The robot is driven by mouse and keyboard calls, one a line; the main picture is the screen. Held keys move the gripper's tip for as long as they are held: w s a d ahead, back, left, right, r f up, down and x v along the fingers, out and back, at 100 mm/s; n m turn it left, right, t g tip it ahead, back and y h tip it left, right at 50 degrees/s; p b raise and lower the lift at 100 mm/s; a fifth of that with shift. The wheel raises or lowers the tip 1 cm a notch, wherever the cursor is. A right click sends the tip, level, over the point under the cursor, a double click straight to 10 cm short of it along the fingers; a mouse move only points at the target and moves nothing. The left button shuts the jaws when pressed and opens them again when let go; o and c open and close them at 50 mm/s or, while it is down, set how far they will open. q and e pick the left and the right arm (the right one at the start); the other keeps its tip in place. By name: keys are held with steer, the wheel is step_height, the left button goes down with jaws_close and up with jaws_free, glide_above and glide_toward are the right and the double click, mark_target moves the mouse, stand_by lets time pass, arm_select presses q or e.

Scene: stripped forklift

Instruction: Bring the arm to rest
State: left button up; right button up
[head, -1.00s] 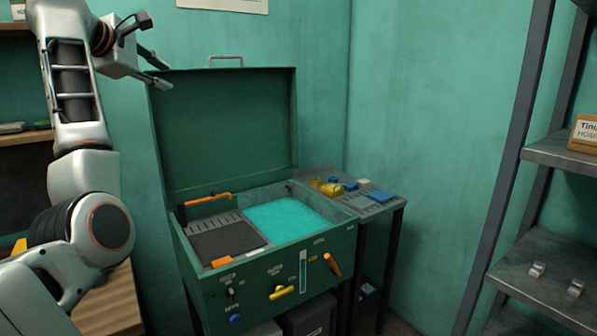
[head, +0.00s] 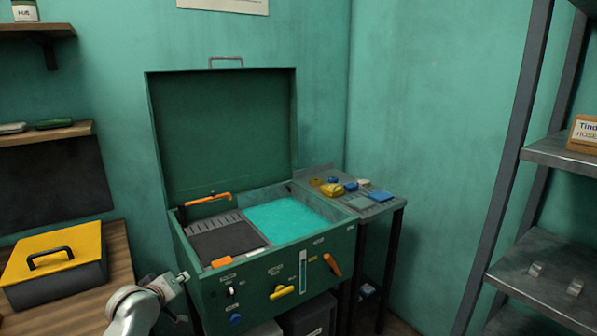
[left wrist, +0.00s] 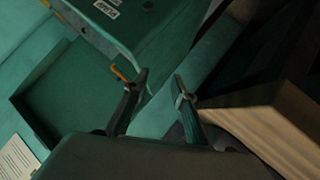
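My left arm is low at the bottom left of the head view, in front of the green washer cabinet (head: 210,300). The cabinet's lid (head: 225,125) is open and upright. My right gripper is in neither view.
A wooden bench (head: 95,290) with a yellow-lidded toolbox (head: 55,250) stands left of the cabinet. A small side table (head: 385,207) with sponges and blocks is at its right. A metal shelf rack (head: 540,275) stands far right.

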arm_select(q)
steer(key=s+d+f+m, duration=0.4)
steer(key=s+f, duration=0.7)
steer(key=f, duration=0.1)
steer(key=s+d+f+m+h, duration=0.2)
steer(key=s+d+f+m, duration=0.2)
steer(key=s, duration=0.9)
steer(key=s+d+f+m+g+h, duration=0.1)
steer(key=s+d+f+m, duration=0.3)
steer(key=s, duration=0.9)
steer(key=shift+s+d+f+m+h, duration=0.35)
steer(key=shift+d+f, duration=0.25)
steer(key=shift+d, duration=0.4)
